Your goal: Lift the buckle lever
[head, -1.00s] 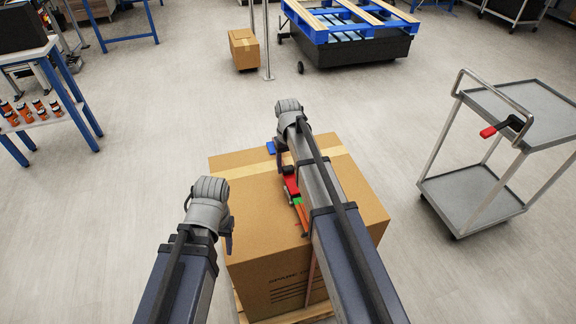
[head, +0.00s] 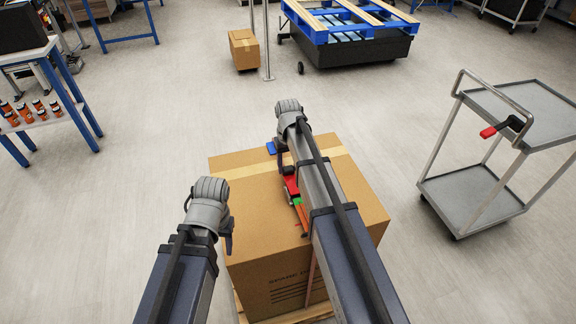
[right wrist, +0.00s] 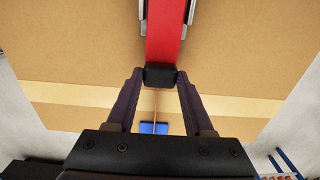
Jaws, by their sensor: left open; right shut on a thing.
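The buckle lever (right wrist: 166,38) is red with a black end and shows at the top middle of the right wrist view. It also shows in the head view (head: 290,185), on top of the large cardboard box (head: 240,180), partly hidden by my right arm. My right gripper (right wrist: 160,78) is shut on the lever's black end, one finger on each side. My left gripper (head: 228,232) is open and empty above the box's left edge; its fingers are mostly hidden. An orange strap (head: 303,217) with a green patch lies beside the buckle.
The box stands on a wooden pallet (head: 305,315). A grey cart (head: 470,190) with a red-handled tool stands right. A table with orange bottles (head: 40,125) is left. The floor between is clear.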

